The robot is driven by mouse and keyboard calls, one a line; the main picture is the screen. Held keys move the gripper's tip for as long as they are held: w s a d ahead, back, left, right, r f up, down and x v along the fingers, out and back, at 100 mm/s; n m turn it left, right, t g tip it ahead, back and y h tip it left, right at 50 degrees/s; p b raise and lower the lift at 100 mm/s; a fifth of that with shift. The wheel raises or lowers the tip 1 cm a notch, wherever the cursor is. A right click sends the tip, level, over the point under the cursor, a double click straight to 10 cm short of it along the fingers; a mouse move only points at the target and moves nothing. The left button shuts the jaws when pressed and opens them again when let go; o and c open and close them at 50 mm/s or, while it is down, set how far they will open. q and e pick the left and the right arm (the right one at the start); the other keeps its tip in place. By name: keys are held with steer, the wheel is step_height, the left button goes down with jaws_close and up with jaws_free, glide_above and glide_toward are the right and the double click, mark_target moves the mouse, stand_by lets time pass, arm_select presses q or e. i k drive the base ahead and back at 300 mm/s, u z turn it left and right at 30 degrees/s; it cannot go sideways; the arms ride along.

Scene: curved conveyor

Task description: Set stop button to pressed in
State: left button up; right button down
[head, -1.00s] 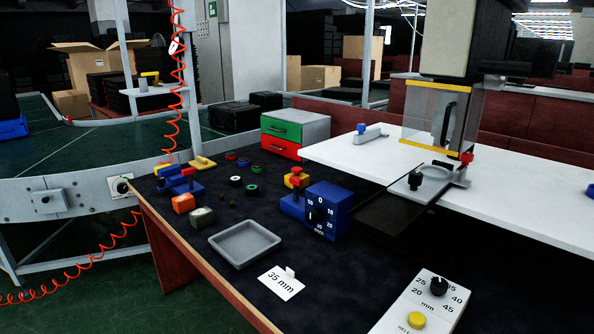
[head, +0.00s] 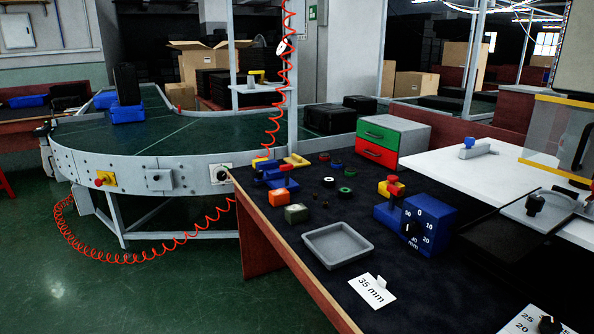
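The stop button (head: 99,182) is a red knob on a yellow plate on the outer side wall of the curved conveyor (head: 190,174), at the left of the head view. It is small here, and I cannot tell whether it is pressed in or out. Neither of my grippers is in view.
A grey box (head: 158,180) and a dark round knob (head: 221,173) sit on the same wall. A red coiled hose (head: 150,241) hangs below it. The workbench (head: 290,262) with a grey tray (head: 337,262) stands at right. Green floor (head: 130,290) before the conveyor is clear.

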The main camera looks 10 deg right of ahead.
mark_target(392, 179)
steer(key=u, duration=1.1)
steer(key=i, duration=2.45)
steer(key=z, duration=2.6)
